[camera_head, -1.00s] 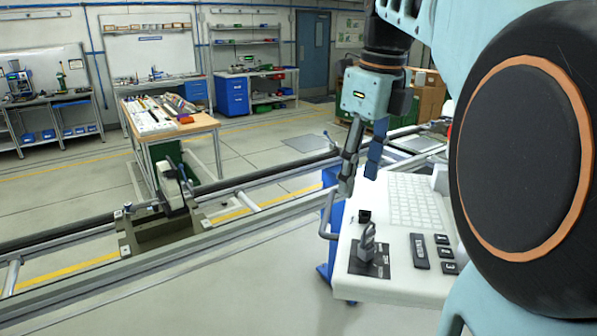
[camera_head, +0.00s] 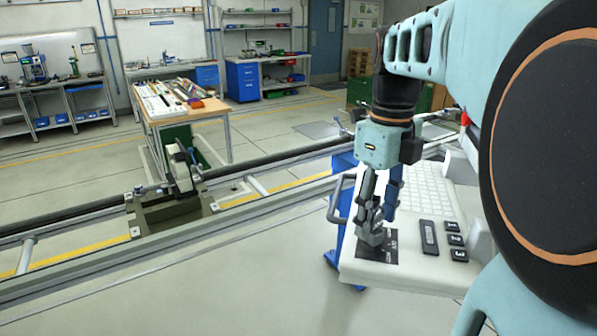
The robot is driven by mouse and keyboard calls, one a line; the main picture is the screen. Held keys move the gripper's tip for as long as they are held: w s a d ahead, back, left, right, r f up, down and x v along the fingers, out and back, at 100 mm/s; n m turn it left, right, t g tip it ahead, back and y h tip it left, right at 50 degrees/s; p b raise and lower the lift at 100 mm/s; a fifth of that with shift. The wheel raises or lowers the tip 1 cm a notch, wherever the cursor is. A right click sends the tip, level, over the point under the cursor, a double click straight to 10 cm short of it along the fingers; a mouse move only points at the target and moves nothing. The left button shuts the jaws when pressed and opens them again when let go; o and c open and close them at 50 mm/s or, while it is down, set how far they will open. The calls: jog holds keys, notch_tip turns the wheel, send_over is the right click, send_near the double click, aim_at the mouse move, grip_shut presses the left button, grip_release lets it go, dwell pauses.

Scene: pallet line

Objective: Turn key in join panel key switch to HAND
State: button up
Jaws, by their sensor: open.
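The join panel (camera_head: 400,277) is a white sloped console at the right of the head view. A dark plate (camera_head: 384,254) on its near left part carries the grey key switch (camera_head: 371,238) with its key. My gripper (camera_head: 380,218) points down right over the key switch, its fingers open at the key. The fingers hide most of the key, so I cannot tell which position it points to, or whether the fingers touch it. The plate's lettering is too small to read.
A bent metal handle (camera_head: 341,204) stands at the panel's left edge, close to my gripper. Dark push buttons (camera_head: 455,240) and a keyboard (camera_head: 432,190) sit on the panel. A roller conveyor rail (camera_head: 200,236) runs left of it.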

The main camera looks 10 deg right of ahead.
jog(key=shift+f, duration=0.25)
